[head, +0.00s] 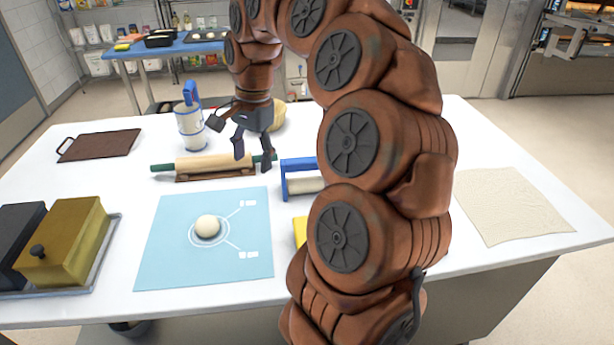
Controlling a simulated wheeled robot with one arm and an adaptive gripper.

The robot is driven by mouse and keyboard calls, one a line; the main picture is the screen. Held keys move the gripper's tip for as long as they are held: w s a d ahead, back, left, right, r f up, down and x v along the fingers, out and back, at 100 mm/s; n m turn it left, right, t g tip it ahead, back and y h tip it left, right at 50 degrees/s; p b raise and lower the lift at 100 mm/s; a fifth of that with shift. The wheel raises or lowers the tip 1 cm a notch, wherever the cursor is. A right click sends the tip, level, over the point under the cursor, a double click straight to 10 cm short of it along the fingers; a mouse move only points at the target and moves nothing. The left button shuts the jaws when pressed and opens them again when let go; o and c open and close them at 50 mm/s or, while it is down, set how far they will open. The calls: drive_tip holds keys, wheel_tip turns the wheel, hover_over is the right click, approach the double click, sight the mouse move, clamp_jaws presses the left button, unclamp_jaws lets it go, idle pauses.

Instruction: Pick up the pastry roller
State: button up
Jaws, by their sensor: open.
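The pastry roller (304,185) appears to be the tool with a blue frame and a pale cylinder, lying on the white table; my arm hides its right part. A wooden rolling pin (213,163) with green handles lies to its left on a brown wooden rest (215,175). My gripper (253,158) is open and points down, with no object visible between its fingers. In the picture it overlaps the right end of the rolling pin, left of and slightly above the pastry roller. I cannot tell whether it touches the pin.
A blue mat (165,250) bears a dough ball (208,226). A blue-and-white canister (190,130) and a bowl (279,117) stand behind the gripper. A brown board (98,145), lidded tins (65,243), a dough sheet (512,205) and a partly hidden yellow object (300,231) are also there.

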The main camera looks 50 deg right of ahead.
drive_tip(key=d+m, duration=0.5)
drive_tip(key=d, duration=0.4)
drive_tip(key=m, duration=0.5)
hover_over(307, 159)
drive_tip(key=d, duration=0.1)
drive_tip(key=f, duration=0.1)
drive_tip(key=s+f, duration=0.1)
drive_tip(key=shift+f, duration=0.35)
drive_tip(key=shift+w+a+f+p, duration=0.2)
drive_tip(key=shift+f+p, duration=0.15)
drive_tip(key=shift+f, duration=0.9)
drive_tip(key=shift+w+a+f+p, duration=0.15)
drive_tip(key=shift+f+p, duration=0.15)
drive_tip(key=shift+f, duration=1)
drive_tip(key=shift+w+a+f+p, duration=0.1)
drive_tip(key=shift+a+f+p, duration=0.2)
drive_tip(key=shift+f, duration=0.95)
drive_tip(key=shift+d, duration=0.1)
drive_tip(key=shift+c, duration=0.2)
clamp_jaws()
